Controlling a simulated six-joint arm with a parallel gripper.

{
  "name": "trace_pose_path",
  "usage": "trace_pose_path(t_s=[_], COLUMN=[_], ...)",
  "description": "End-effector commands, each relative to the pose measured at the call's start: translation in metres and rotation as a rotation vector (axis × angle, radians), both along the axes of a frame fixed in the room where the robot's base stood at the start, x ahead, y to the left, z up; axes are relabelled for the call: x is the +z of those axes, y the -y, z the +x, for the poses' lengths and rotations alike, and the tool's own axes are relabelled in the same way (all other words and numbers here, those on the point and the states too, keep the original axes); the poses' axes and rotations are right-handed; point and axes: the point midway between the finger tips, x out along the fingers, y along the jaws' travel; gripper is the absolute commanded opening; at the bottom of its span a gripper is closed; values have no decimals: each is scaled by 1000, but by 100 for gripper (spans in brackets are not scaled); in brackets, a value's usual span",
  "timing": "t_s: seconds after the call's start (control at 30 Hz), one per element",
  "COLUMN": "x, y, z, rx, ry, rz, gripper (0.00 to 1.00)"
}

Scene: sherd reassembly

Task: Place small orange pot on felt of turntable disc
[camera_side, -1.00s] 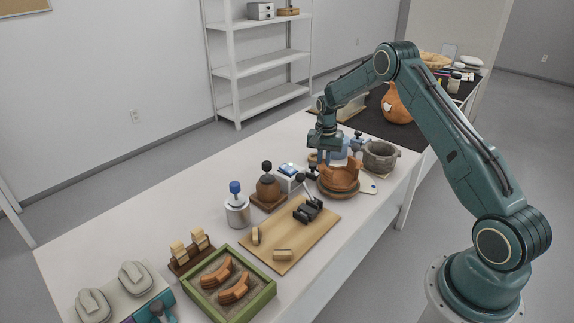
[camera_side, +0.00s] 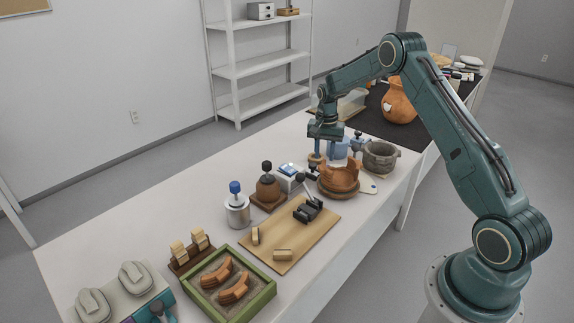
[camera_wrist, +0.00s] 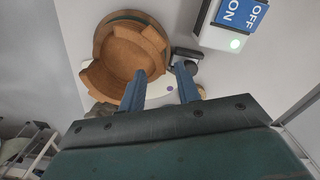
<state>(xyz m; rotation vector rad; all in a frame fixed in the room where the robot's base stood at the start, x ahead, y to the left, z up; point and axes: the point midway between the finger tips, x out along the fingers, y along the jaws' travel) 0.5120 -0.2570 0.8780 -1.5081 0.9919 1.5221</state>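The small orange pot (camera_side: 338,177) has a broken, uneven rim. It sits upright on the brown round turntable disc (camera_side: 338,194), and it also shows at the upper left of the wrist view (camera_wrist: 122,62). The disc's edge (camera_wrist: 100,38) shows around the pot's far side; any felt under the pot is hidden. My gripper (camera_wrist: 161,84) is open, with its two blue fingers apart and nothing seen between them. In the side view my gripper (camera_side: 326,150) hangs above and just behind the pot. One finger overlaps the pot's rim in the wrist view; I cannot tell whether they touch.
A white ON/OFF box (camera_wrist: 232,22) stands near the pot. A grey stone-like bowl (camera_side: 381,156) is to its right. A wooden board with a black clamp (camera_side: 308,210) lies in front. A larger orange jar (camera_side: 398,103) stands on the dark mat behind.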

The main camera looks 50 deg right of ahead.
Motion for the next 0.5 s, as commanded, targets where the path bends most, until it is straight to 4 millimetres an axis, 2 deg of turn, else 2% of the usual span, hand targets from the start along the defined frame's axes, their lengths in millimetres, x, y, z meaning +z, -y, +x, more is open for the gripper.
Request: trace_pose_path(t_s=[0.3,0.5], x=[54,76], y=[0,0], z=[2,2], rx=[0,0], ry=[4,2], rz=[-2,-1], gripper=[33,33])
